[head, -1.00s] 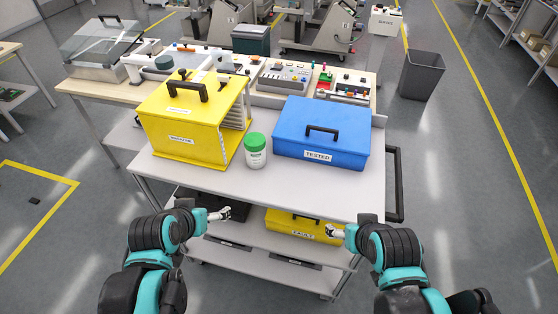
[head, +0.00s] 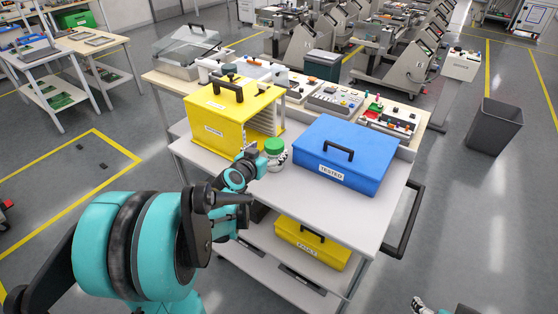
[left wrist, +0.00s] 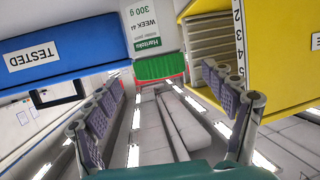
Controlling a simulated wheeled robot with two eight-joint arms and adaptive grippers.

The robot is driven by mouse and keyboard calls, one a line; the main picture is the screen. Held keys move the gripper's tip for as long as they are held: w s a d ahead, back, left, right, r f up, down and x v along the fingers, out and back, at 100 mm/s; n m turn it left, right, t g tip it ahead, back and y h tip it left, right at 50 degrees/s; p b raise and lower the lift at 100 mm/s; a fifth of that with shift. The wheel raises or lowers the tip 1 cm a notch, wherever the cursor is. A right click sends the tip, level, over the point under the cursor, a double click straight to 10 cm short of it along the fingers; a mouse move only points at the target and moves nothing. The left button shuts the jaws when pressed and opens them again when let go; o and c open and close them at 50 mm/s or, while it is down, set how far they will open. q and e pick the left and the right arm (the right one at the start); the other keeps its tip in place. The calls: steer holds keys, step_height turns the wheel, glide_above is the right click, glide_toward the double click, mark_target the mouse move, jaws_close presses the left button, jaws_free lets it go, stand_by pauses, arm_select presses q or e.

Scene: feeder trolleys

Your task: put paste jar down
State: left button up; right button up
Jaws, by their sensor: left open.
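The paste jar (head: 277,158), white with a green lid, stands upright on the trolley's top shelf (head: 330,205) between the yellow box and the blue box. My left gripper (head: 256,161) is at the jar's near left side and partly covers it. In the left wrist view, the jar (left wrist: 146,30) appears upside down, its green lid just beyond and between the spread fingertips (left wrist: 163,82). The left gripper is open, with gaps between its fingers and the lid. A small part of my right gripper (head: 420,306) shows at the bottom edge; its jaws cannot be made out.
The yellow box (head: 215,130) is close on the jar's left, the blue TESTED box (head: 345,150) on its right. A yellow FAULT box (head: 312,243) sits on the lower shelf. The front of the top shelf is clear. A grey bin (head: 494,127) stands right.

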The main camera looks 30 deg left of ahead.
mark_target(273, 147)
arm_select(q)
steer(key=b+x, duration=0.2)
steer(key=x, duration=0.2)
steer(key=shift+w+f, duration=0.2)
steer(key=shift+w, duration=0.3)
steer(key=shift+s+r, duration=0.1)
steer(key=shift+s, duration=0.05)
steer(key=shift+c, duration=0.2)
jaws_close()
